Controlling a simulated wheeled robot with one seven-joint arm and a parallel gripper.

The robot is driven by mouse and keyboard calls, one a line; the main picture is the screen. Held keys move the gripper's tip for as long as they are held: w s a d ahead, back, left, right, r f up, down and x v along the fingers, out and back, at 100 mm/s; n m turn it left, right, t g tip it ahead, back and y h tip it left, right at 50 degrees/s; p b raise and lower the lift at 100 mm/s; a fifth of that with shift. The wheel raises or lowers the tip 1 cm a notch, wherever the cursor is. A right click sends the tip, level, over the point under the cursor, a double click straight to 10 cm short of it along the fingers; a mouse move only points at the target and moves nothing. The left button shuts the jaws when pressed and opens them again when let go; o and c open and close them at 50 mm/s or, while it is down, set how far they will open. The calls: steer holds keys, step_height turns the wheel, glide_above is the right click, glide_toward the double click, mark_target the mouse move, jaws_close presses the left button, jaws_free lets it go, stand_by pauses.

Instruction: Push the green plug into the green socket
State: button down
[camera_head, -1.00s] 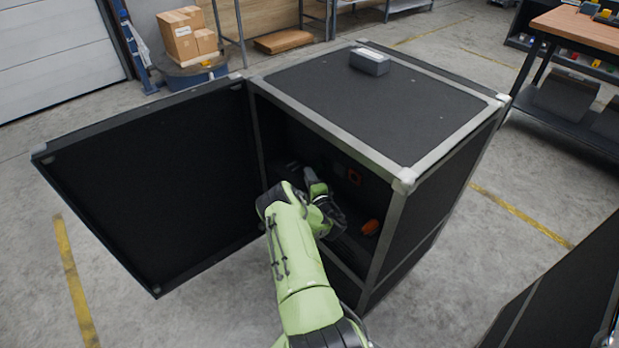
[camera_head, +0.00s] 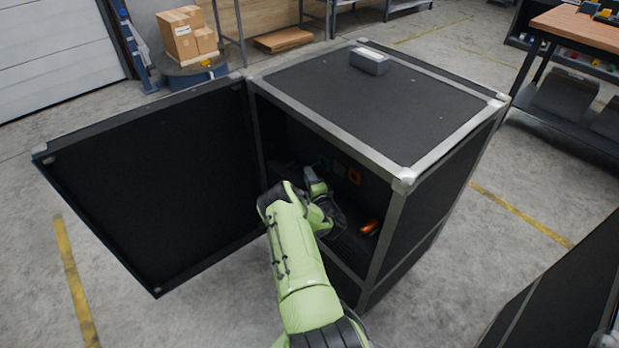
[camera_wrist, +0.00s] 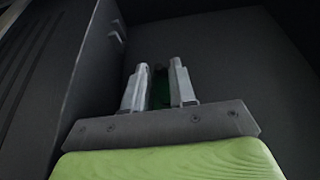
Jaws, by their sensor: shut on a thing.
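My gripper (camera_wrist: 161,84) shows in the wrist view with its two grey fingers closed on the green plug (camera_wrist: 160,92). Only a dark green strip of the plug shows between the fingers; its front end is hard to make out. In the head view my arm reaches through the open front of the black case, and the wrist hides the fingers and the plug. A faint dark green patch (camera_head: 326,162) on the inner back wall, just above my wrist, looks like the green socket. I cannot tell whether the plug touches it.
An orange-red socket (camera_head: 354,176) is on the inner wall to the right. An orange plug (camera_head: 370,228) lies lower right inside the black case (camera_head: 375,105). The case's open door (camera_head: 155,180) stands left of my arm. A grey box (camera_head: 369,63) sits on top.

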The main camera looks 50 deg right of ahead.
steer(key=shift+s+d, duration=0.15)
steer(key=shift+d, duration=0.4)
stand_by(0.5)
steer(key=c, duration=0.8)
jaws_free()
steer(key=shift+c, duration=0.2)
steer(key=p+v, duration=1.1)
steer(key=v, duration=0.4)
steer(key=shift+s+a, duration=0.25)
steer(key=shift+s, duration=0.05)
